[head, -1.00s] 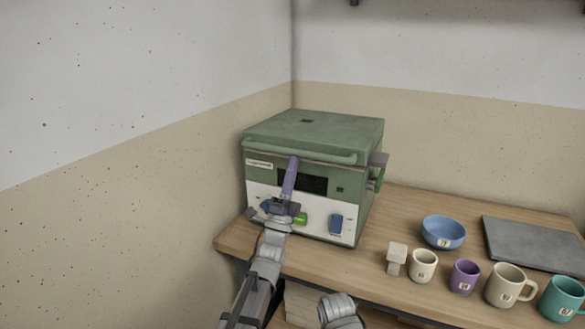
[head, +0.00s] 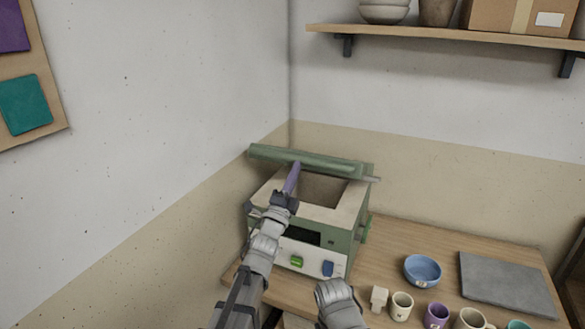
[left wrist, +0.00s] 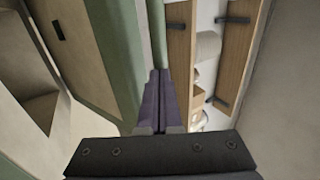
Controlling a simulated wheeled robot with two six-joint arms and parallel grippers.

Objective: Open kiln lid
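The green kiln (head: 343,244) stands on the wooden bench. Its lid (head: 325,160) is raised and tilted back, and the pale rim and hollow chamber show. My left gripper (head: 293,177) is in front of the opening, its purple fingers reaching up to the lid's front edge. In the left wrist view the fingers (left wrist: 156,98) are close together with no visible opening, and their tips meet the green lid bar (left wrist: 158,35). Whether they grip the bar or only press on it is hidden. My right gripper is not clearly in view; only a grey part of my arm shows.
On the bench to the right are a small pale block (head: 379,297), a blue bowl (head: 423,270), several mugs, including a purple one (head: 437,316), and a grey slab (head: 507,284). A shelf (head: 440,37) hangs on the back wall, above and right of the kiln.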

